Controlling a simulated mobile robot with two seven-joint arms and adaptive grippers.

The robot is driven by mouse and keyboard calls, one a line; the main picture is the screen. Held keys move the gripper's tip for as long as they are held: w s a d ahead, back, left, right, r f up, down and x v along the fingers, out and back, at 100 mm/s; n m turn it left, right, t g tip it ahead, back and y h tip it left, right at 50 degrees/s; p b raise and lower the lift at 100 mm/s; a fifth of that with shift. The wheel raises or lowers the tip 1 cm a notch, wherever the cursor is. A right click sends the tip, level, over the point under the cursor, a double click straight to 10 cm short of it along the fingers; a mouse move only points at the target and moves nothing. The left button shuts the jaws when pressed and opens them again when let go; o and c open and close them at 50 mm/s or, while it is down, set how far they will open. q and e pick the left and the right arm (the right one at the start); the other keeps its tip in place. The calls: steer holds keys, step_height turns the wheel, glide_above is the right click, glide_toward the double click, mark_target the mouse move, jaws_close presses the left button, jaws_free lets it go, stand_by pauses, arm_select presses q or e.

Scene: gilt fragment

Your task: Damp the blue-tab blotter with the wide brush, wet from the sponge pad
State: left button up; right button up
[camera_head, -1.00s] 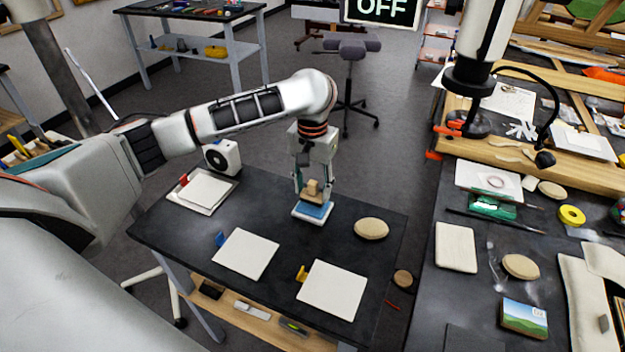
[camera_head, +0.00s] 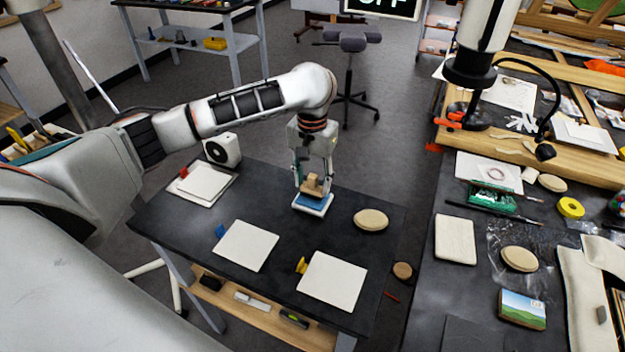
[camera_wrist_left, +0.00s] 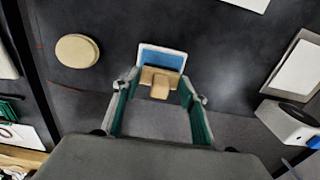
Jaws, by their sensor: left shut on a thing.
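My left gripper (camera_head: 313,182) is shut on the wide brush (camera_head: 314,190), gripping its wooden handle. The brush also shows between the fingertips in the left wrist view (camera_wrist_left: 160,84). Its lower edge is over the near part of the blue sponge pad in its white tray (camera_head: 303,207); I cannot tell whether it touches. The blue-tab blotter (camera_head: 246,247) lies flat on the dark table, left of and nearer than the pad, with its blue tab at its left corner.
A yellow-tab blotter (camera_head: 332,282) lies at the table's near right. A red-tab blotter (camera_head: 206,180) lies on a tray at the back left, near a white boxy device (camera_head: 223,150). A round tan pad (camera_head: 371,220) lies right of the sponge pad. Bare table lies between them.

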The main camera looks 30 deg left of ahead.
mark_target(312, 176)
arm_select(q)
steer(key=shift+f, duration=0.5)
stand_by(1.2)
steer(key=shift+r, duration=3.55)
